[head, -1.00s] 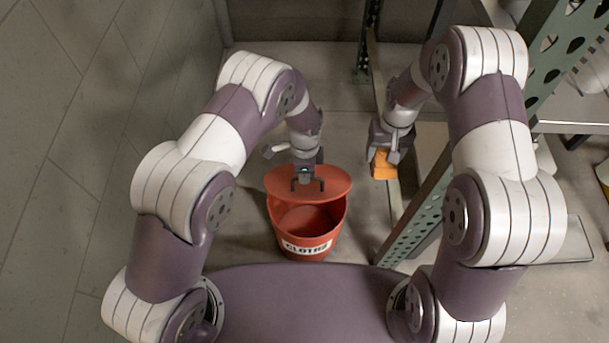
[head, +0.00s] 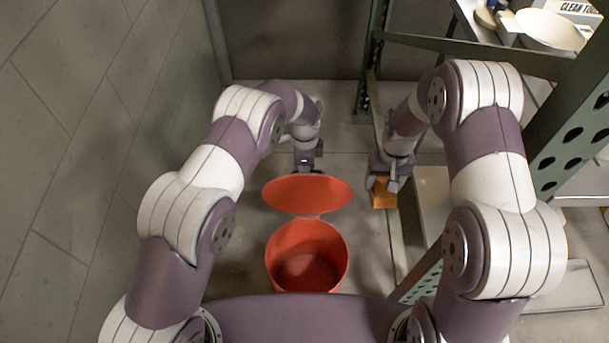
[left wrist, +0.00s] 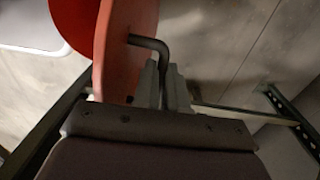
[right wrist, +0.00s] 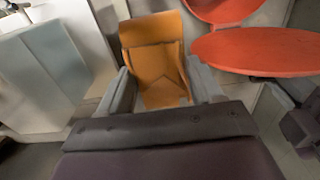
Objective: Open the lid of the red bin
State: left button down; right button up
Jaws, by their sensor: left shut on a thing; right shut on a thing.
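The red bin (head: 306,258) stands on the floor in front of me with its inside showing. Its red lid (head: 307,193) is raised off the opening, behind the bin on the far side. In the left wrist view the lid (left wrist: 122,45) shows nearly edge-on, with a dark bent handle (left wrist: 152,45). My left gripper (left wrist: 168,85) is shut on that handle. In the head view the left gripper (head: 307,168) is just beyond the lid.
A green metal rack post (head: 425,277) stands to the right of the bin, with shelves behind it. A white bowl (head: 550,30) sits on an upper shelf. A wall (head: 80,120) runs along the left. Floor between wall and bin is clear.

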pick_arm(q)
jog(key=shift+w+a+f, duration=0.1)
jog(key=shift+w+f, duration=0.15)
jog(key=shift+f, duration=0.2)
pick_arm(e)
jog(key=shift+f, duration=0.3)
pick_arm(q)
jog(key=c, duration=1.2)
grip_release()
pick_arm(e)
jog(key=shift+w, duration=0.1)
jog(key=shift+f, duration=0.1)
pick_arm(q)
jog(key=shift+w+r, duration=0.1)
jog(key=shift+w, duration=0.1)
jog(key=shift+r, duration=0.1)
